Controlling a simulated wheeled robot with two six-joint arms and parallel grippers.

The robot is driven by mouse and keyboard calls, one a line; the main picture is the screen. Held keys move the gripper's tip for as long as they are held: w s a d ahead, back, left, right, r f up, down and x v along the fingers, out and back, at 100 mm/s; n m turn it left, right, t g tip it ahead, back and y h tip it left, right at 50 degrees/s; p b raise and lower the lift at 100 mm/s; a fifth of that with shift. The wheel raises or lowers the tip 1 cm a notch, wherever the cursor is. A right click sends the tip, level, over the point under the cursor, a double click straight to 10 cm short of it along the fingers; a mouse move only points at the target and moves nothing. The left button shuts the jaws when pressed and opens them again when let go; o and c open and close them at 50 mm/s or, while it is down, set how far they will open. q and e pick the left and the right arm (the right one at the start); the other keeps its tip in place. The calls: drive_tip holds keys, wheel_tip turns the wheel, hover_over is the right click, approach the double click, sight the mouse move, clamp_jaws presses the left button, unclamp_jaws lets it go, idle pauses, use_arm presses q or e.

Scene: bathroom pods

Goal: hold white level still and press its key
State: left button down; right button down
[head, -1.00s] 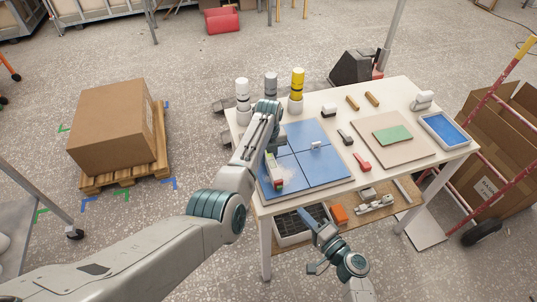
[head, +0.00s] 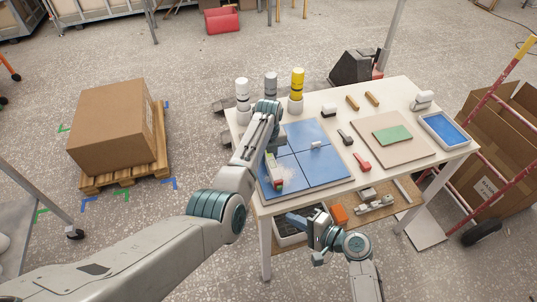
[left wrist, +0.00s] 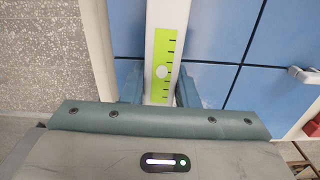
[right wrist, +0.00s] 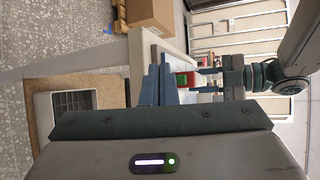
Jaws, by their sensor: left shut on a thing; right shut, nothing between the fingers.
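The white level (head: 275,173) is at the left front of the blue tiled board (head: 322,170). In the left wrist view the level (left wrist: 169,25) has a lime-green scale strip with black marks and a round white key (left wrist: 162,72). My left gripper (head: 270,157) is shut on it, one finger on each side (left wrist: 160,88). My right gripper (head: 291,217) is shut and empty, just off the table's front edge, its fingers pointing left. In the right wrist view its fingertips (right wrist: 157,75) appear close beside the level's red and green end (right wrist: 183,80); the gap is unclear.
The white table (head: 408,92) also holds white, grey and yellow bottles at the back left, a red-handled tool (head: 361,163), a beige board with a green pad (head: 393,135) and a blue tray (head: 444,130).

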sight(280, 188)
drive_tip(key=shift+m+g+h, duration=0.4)
drive_tip(key=shift+m+g, duration=0.1)
drive_tip(key=shift+g, duration=0.3)
drive_tip(key=shift+w+a+f, duration=0.1)
drive_tip(key=shift+w+a, duration=0.25)
drive_tip(key=shift+w, duration=1)
drive_tip(key=shift+w+a+f, duration=0.1)
drive_tip(key=shift+w+a, duration=0.2)
drive_tip(key=shift+w, duration=1.05)
drive_tip(key=shift+w+a+f, duration=0.1)
drive_tip(key=shift+w+a, duration=0.25)
drive_tip(key=shift+w, duration=1)
drive_tip(key=shift+w+a, duration=0.15)
drive_tip(key=shift+w, duration=0.35)
drive_tip(key=shift+s, duration=0.55)
